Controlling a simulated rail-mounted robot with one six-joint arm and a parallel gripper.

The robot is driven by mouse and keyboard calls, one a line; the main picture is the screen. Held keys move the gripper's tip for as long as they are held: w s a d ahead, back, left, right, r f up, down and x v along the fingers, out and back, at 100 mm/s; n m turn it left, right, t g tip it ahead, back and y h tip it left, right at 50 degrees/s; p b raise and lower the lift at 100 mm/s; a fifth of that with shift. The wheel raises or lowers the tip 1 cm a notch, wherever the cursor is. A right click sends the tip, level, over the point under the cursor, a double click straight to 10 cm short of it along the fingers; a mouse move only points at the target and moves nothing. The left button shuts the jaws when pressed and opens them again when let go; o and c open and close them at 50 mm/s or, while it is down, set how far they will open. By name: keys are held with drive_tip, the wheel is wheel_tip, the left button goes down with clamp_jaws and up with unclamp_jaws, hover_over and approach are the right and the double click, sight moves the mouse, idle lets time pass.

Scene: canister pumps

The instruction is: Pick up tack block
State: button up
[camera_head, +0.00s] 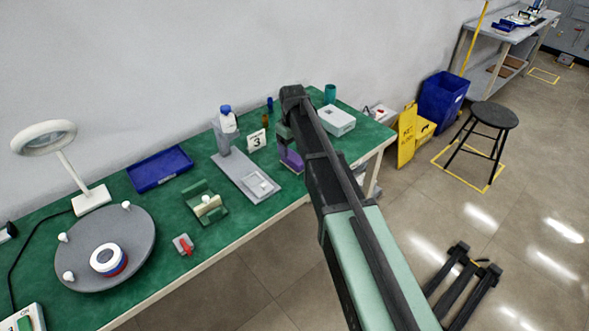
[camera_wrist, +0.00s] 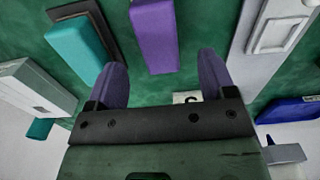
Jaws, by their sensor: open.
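A purple block (camera_wrist: 154,36) stands out in the wrist view, above and between the fingertips of my gripper (camera_wrist: 162,62). A teal block (camera_wrist: 75,50) lies to its left, against a dark pad (camera_wrist: 100,18). I cannot tell for sure which of these is the tack block. My gripper is open and its dark purple fingers hold nothing; the purple block is beyond the fingertips. In the head view a purple shape (camera_head: 291,160) shows below the end of my arm at the bench's front side. The teal block is not seen there, and my arm hides part of the bench.
A grey fixture plate (camera_head: 245,178) lies left of my gripper, with a number 3 card (camera_head: 256,139) and a bottle (camera_head: 228,120) behind. A white box (camera_head: 337,120) and a teal cylinder (camera_head: 330,93) stand right. A blue tray (camera_head: 160,168) is farther left.

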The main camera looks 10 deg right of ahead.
sight(294, 156)
wheel_tip(294, 156, down, 5)
drive_tip(key=b, duration=0.5)
drive_tip(key=shift+d+f, duration=0.1)
drive_tip(key=shift+f, duration=0.1)
drive_tip(key=shift+r, duration=0.25)
drive_tip(key=c, duration=1)
wheel_tip(294, 156, up, 20)
drive_tip(key=p, duration=2)
drive_tip(key=shift+r, duration=0.1)
